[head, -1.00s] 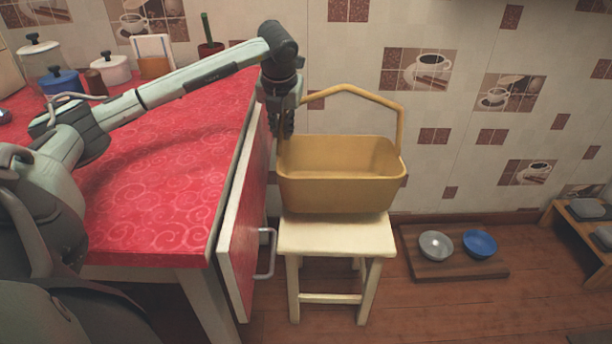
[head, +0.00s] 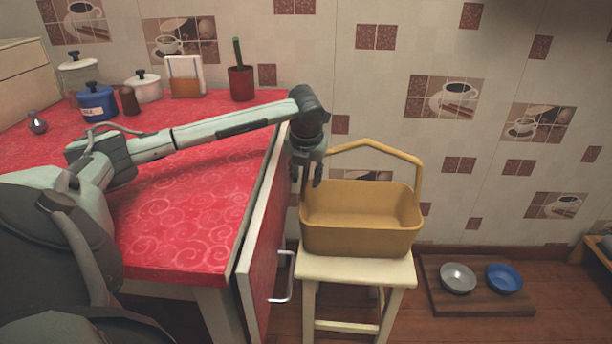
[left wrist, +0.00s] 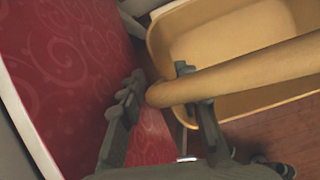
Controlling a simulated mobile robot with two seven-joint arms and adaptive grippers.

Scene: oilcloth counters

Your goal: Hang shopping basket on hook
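The yellow-tan shopping basket (head: 360,238) stands upright on a cream stool, its arched handle (head: 418,172) raised. My left gripper (head: 312,175) points down at the basket's left end, beside the left part of the handle. In the left wrist view, the gripper (left wrist: 160,105) has its two fingers apart. The handle (left wrist: 245,78) crosses in front of the right finger and its near end shows between the fingers; I cannot tell whether it touches. The basket's inside (left wrist: 225,35) shows behind. No hook can be made out. My right gripper is out of view.
A tiled wall is behind. A board (head: 437,298) with two bowls lies on the floor at right.

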